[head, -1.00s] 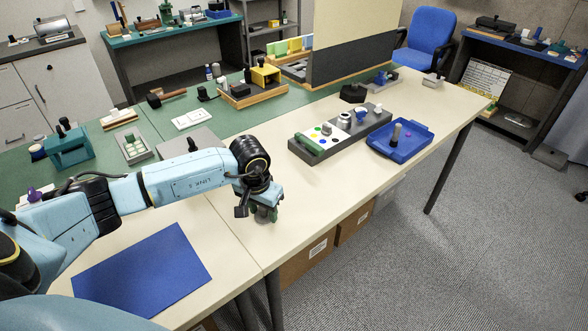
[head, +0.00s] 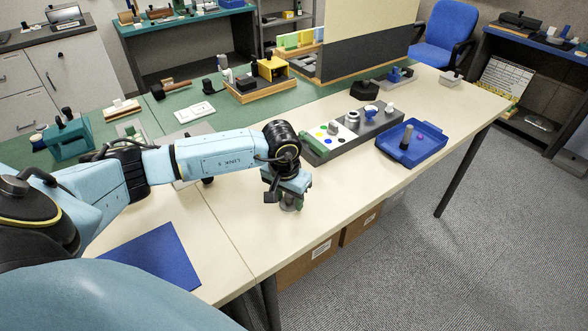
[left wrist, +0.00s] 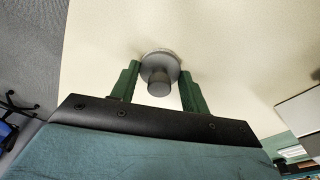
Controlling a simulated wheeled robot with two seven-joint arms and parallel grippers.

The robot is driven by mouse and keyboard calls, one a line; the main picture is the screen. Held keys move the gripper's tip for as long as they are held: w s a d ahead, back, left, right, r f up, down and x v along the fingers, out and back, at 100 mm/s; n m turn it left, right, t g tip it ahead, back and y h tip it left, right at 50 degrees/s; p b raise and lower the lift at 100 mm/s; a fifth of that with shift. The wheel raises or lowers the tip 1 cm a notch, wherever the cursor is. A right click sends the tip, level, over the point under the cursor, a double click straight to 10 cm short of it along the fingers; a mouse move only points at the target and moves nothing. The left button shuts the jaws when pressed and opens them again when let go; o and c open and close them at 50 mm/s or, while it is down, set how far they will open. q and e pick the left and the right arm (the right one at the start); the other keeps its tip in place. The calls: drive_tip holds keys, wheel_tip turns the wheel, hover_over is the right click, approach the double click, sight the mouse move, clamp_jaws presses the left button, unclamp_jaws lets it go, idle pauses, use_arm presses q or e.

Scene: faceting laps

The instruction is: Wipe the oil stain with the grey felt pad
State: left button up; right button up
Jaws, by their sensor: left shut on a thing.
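My left gripper (head: 289,203) is low over the cream table near its front edge, fingers pointing down. In the left wrist view its two green fingers (left wrist: 160,88) stand on either side of a round grey piece with a knob (left wrist: 159,75), which looks like the grey felt pad's handle. The gripper is shut on this piece. The pad's underside is hidden, and I cannot tell whether it touches the table. I see no oil stain; the arm and gripper cover part of the table. My right gripper is not in view.
A grey rack (head: 322,155) with coloured dots and small parts stands right of the gripper, beyond it a blue tray (head: 432,150) holding a grey peg. A blue sheet (head: 150,258) lies at front left. Cream table between the gripper and tray is clear.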

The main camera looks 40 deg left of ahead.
use_arm(q)
drive_tip(key=r, duration=0.1)
drive_tip(key=r+p, duration=0.1)
drive_tip(key=r, duration=0.2)
drive_tip(key=shift+s+a, duration=0.1)
drive_tip(key=shift+s, duration=0.15)
drive_tip(key=shift+w+r+p, duration=0.15)
drive_tip(key=shift+r+p, duration=1.25)
drive_tip(key=shift+r, duration=0.55)
drive_tip(key=shift+r, duration=0.1)
